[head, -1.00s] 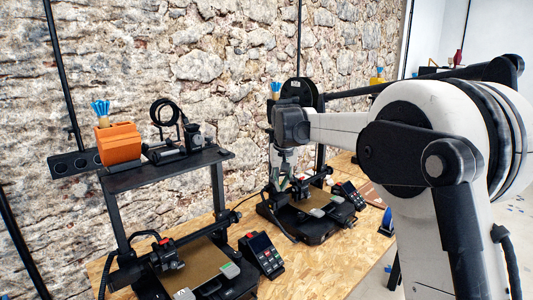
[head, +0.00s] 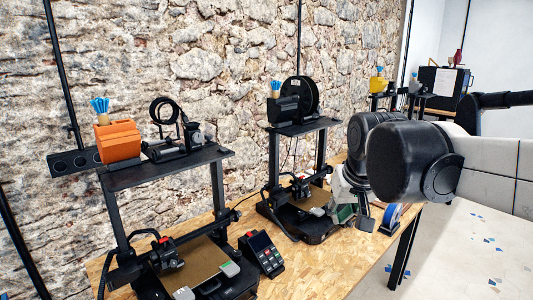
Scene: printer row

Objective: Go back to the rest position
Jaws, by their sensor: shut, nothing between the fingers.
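My gripper (head: 358,213) shows in the head view at the right end of the second printer, below my dark wrist joint. It hangs near the bench's right edge. Its fingers are small and partly hidden in the picture, and they look shut and empty. The near printer (head: 170,215) stands at the left, with an orange box (head: 119,142) on its top shelf. The second printer (head: 298,190) stands behind it, with a black spool (head: 303,97) on top.
The wooden bench (head: 335,262) has a bare stretch at the front right. A control box (head: 261,254) sits between the printers. The floor (head: 455,250) at right is open, with small blue scraps. A stone wall (head: 240,50) stands behind.

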